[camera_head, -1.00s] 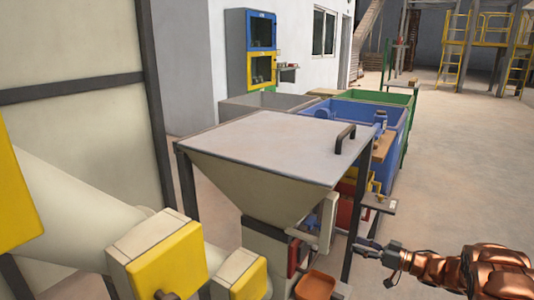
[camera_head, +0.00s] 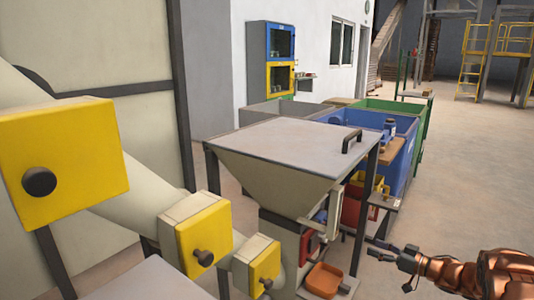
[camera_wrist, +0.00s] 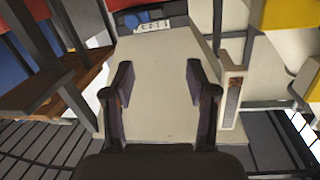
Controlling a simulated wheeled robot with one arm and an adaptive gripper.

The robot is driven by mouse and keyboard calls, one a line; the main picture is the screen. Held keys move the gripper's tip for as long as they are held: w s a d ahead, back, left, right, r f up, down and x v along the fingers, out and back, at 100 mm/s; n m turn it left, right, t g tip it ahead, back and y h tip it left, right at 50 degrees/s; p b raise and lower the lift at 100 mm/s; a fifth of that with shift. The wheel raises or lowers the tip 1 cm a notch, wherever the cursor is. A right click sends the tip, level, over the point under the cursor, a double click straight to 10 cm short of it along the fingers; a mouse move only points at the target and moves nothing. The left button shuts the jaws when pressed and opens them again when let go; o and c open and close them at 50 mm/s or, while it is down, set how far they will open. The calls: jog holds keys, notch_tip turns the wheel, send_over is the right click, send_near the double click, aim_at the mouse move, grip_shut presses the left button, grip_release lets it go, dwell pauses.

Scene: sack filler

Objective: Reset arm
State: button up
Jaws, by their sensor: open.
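My gripper (camera_head: 382,250) is at the lower right of the head view, at the end of my copper-coloured arm. It points left toward the sack filler, a beige hopper (camera_head: 270,185) with a flat grey lid (camera_head: 290,142) and a dark handle. In the wrist view my gripper (camera_wrist: 158,85) has its two dark fingers wide apart with nothing between them. A pale beige panel (camera_wrist: 160,110) shows behind the fingers. The gripper appears apart from the filler.
An orange tray (camera_head: 325,280) sits low at the filler's front. Blue (camera_head: 402,160) and green (camera_head: 418,125) bins stand behind it. Yellow boxes with black knobs (camera_head: 65,160) are on the beige pipework at left. Open floor (camera_head: 470,180) lies to the right.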

jog(key=w+d+r+m+t+h+p, duration=0.1)
jog(key=w+d+r+m+h+p, duration=0.25)
jog(key=r, duration=0.55)
jog(key=w+d+r+t+h+p, duration=0.1)
jog(key=w+d+r+h+p, duration=0.1)
jog(key=d+r+h+p, duration=0.4)
jog(key=s+a+r+m+g+h+p, duration=0.2)
jog(key=s+r+m+g+h+p, duration=0.45)
jog(key=s+r, duration=1)
jog(key=s+a+r+g+y+p, duration=0.1)
jog(key=s+a+g+p, duration=0.2)
jog(key=s+a, duration=0.5)
jog(key=s+a+r+n+g+y+p, duration=0.1)
jog(key=s+a+g+p, duration=0.2)
jog(key=s+a, duration=0.5)
jog(key=s+a+r+n+g+y+p, duration=0.1)
jog(key=s+a+p, duration=0.4)
jog(key=s, duration=1.9)
jog(key=a+r+g, duration=0.1)
jog(key=a+g, duration=0.1)
jog(key=a, duration=0.2)
jog(key=shift+y, duration=0.4)
jog(key=shift+w+r, duration=0.1)
jog(key=shift+w, duration=0.05)
